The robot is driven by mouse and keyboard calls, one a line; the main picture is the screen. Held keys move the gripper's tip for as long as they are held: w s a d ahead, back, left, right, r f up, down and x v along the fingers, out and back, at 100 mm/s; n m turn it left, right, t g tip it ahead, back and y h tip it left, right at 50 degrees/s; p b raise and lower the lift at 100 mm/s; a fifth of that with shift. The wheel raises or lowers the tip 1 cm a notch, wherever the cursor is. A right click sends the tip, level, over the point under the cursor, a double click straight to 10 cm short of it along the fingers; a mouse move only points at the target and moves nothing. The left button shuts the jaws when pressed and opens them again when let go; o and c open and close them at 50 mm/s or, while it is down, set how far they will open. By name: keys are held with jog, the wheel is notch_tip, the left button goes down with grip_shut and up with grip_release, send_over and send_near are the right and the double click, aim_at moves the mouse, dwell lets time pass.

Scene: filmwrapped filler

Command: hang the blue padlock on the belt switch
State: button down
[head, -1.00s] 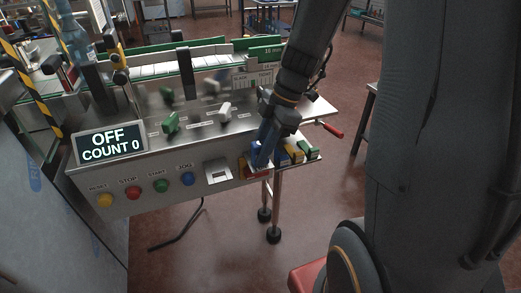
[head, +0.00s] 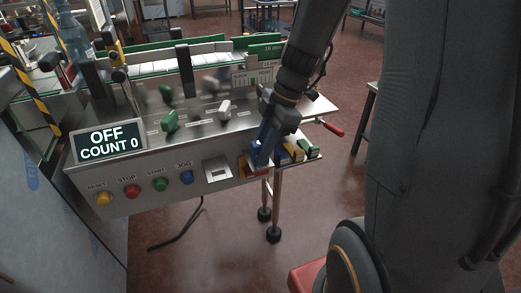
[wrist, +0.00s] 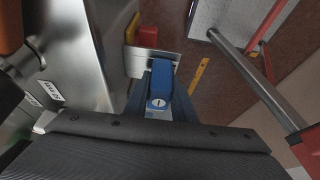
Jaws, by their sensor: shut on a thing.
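My gripper (head: 258,160) is at the right end of the machine's front panel. It is shut on the blue padlock (wrist: 161,82), which shows between the fingers in the wrist view with its keyhole face toward the camera; its shackle is not clear. A red and yellow part, apparently the belt switch (head: 257,174), is just below the fingers in the head view and partly hidden by them. In the wrist view, a red block (wrist: 147,36) and a yellow part (wrist: 132,28) lie beyond the padlock beside the metal panel. I cannot tell whether the padlock touches the switch.
A small shelf right of the gripper holds a yellow padlock (head: 295,153) and a green one (head: 310,147). A display (head: 110,141) reads OFF, COUNT 0. Several push buttons and a white-framed socket (head: 217,170) line the panel. A red-handled lever (head: 332,128) sticks out at right.

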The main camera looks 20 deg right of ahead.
jog(key=shift+f, duration=0.1)
jog(key=c, duration=1.4)
grip_release()
